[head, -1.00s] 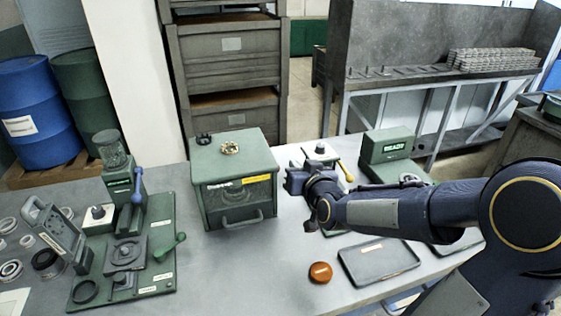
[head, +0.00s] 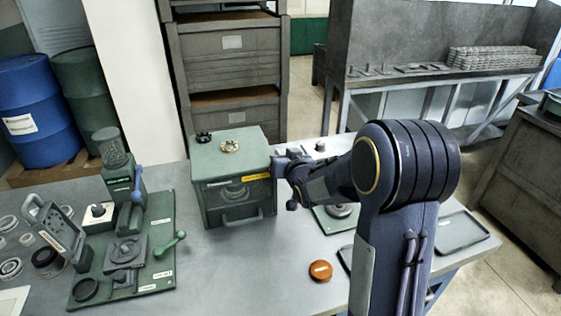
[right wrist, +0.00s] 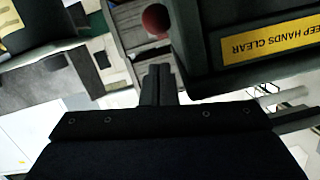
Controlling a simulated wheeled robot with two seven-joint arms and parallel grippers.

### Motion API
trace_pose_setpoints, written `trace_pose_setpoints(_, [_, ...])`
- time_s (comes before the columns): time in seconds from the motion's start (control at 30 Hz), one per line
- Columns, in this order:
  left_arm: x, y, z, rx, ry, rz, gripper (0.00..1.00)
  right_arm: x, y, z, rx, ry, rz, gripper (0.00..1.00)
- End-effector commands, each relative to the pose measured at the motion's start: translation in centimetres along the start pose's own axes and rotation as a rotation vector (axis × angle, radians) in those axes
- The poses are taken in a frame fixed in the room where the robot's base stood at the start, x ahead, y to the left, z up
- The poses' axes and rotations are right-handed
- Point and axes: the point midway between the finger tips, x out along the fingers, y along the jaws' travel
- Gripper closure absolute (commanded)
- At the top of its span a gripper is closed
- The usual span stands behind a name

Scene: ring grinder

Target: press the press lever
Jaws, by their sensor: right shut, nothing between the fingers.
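A green box-shaped machine (head: 237,190) with a yellow label and a front handle stands mid-table. In the right wrist view its yellow warning label (right wrist: 268,43) appears upside down, with a red ball knob (right wrist: 156,20) beside the machine. This knob may belong to the press lever; its shaft is not clear, and my arm hides that area in the head view. My right gripper (head: 281,166) is at the machine's right side. Its fingers (right wrist: 160,82) are shut and empty, apart from the knob in the wrist picture; contact cannot be told. My left gripper is not in view.
A green fixture board (head: 150,285) at left carries a blue-handled lever (head: 137,185) and a green lever (head: 171,244). An orange disc (head: 320,271) lies in front. A grey tray (head: 462,230) lies at right. The table between board and disc is clear.

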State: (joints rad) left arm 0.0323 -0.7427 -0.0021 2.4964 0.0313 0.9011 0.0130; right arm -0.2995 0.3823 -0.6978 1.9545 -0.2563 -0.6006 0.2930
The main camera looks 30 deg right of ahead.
Motion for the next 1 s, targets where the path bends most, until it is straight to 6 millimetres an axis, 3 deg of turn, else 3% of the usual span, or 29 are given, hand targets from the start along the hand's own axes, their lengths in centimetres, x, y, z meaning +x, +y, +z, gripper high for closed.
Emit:
trace_pose_setpoints(0.2, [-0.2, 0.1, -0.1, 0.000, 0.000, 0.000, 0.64, 0.5, 0.1, 2.0, 0.000, 0.000, 0.001, 1.00])
trace_pose_setpoints(0.63, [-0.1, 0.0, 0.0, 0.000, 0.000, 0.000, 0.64, 0.5, 0.1, 2.4, 0.001, 0.005, 0.000, 1.00])
trace_pose_setpoints(0.77, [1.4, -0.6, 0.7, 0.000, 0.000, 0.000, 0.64, 0.7, 0.2, 3.2, 0.001, 0.026, -0.004, 1.00])
trace_pose_setpoints(1.0, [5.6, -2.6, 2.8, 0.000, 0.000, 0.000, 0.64, 1.0, 0.6, 4.9, -0.003, 0.115, -0.022, 1.00])
